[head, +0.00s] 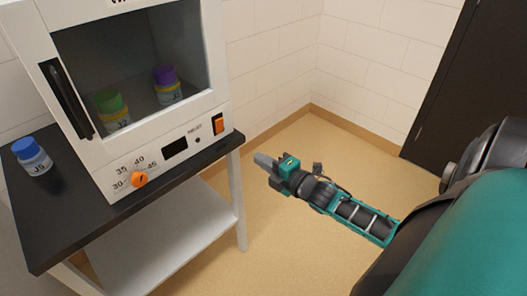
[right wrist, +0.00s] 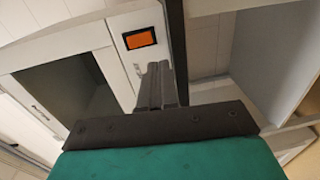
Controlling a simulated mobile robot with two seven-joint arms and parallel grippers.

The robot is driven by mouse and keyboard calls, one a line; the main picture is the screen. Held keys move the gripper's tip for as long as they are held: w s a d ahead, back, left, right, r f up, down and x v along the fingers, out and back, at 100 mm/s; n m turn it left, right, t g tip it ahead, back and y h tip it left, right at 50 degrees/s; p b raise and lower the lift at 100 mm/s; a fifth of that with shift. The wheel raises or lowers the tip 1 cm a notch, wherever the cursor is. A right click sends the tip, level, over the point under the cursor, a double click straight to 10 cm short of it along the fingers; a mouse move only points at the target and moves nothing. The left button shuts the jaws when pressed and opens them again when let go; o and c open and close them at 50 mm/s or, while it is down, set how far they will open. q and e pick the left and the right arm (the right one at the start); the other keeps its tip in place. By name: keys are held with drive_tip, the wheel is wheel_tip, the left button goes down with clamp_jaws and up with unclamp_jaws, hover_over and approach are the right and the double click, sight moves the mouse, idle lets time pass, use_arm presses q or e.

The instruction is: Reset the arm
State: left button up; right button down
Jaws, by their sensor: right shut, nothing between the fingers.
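My right arm comes in from the right in the head view. Its gripper (head: 264,160) hangs in free air to the right of the table, above the floor, apart from everything. Its fingers are together and empty. In the right wrist view the closed fingers (right wrist: 160,84) point toward the front of the white incubator (right wrist: 112,42), with its orange switch (right wrist: 140,38) just beyond the tips. My left gripper is not in view.
The white incubator (head: 105,160) stands on a black-topped table (head: 60,232). Inside are a green-capped jar (head: 112,108) and a purple-capped jar (head: 167,86). A blue-capped jar (head: 33,157) stands left of it. An orange dial (head: 139,179) is on its front. The floor (head: 290,235) is clear.

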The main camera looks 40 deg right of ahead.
idle(0.3)
drive_tip(key=s+a+f+m+g, duration=0.3)
drive_tip(key=s+a+f+m, duration=0.1)
drive_tip(key=s+a+m, duration=0.3)
drive_tip(key=s+a+f+m+g, duration=0.3)
drive_tip(key=s+a+m, duration=0.5)
drive_tip(key=a, duration=0.4)
drive_tip(key=shift+s+a+f+m+y+p, duration=0.15)
drive_tip(key=shift+s+f+m+y+p, duration=0.25)
drive_tip(key=shift+m, duration=0.3)
drive_tip(key=shift+w, duration=0.15)
